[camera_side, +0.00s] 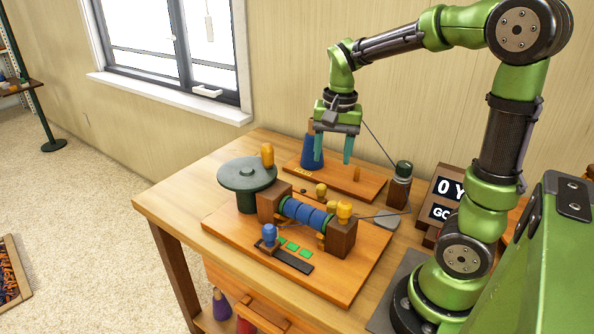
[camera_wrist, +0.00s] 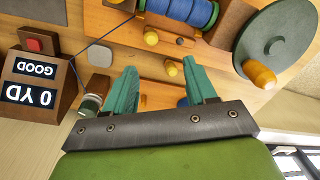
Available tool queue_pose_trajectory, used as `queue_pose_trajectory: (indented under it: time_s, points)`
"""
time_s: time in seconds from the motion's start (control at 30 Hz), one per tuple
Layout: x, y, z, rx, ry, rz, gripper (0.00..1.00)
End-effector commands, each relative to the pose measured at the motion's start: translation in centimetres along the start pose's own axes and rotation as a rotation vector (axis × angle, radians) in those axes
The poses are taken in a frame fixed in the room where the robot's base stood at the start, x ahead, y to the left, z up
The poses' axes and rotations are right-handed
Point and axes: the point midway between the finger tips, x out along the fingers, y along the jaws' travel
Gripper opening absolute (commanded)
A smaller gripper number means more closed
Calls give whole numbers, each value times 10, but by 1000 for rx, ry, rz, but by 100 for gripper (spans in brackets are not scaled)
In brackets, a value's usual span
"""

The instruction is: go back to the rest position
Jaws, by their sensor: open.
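My gripper (camera_side: 333,157) is open and empty, with its two teal fingers pointing down and apart. It hangs above the back wooden board (camera_side: 365,186), in front of a blue cone (camera_side: 307,155) standing on that board. In the wrist view both fingers of my gripper (camera_wrist: 160,68) show with a clear gap, and nothing is held between them. The blue cone is mostly hidden behind the fingers in that view.
A winder with a blue-wound drum (camera_side: 306,214) and a dark green disc (camera_side: 247,173) stand on the table's left and middle. A thread guide post (camera_side: 400,180) and a display reading 0 YD (camera_side: 441,196) stand right. Thread runs down near my gripper. The air above is free.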

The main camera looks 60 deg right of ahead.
Motion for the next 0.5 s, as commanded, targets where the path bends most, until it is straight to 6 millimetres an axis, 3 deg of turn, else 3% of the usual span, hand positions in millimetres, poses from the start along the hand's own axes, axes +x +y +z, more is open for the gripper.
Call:
queue_pose_trajectory:
  time_s: [0.3,0.5]
  points:
    - [-26,-18,106,-541,165,-357,56]
    - [-38,-10,149,-697,285,-476,56]
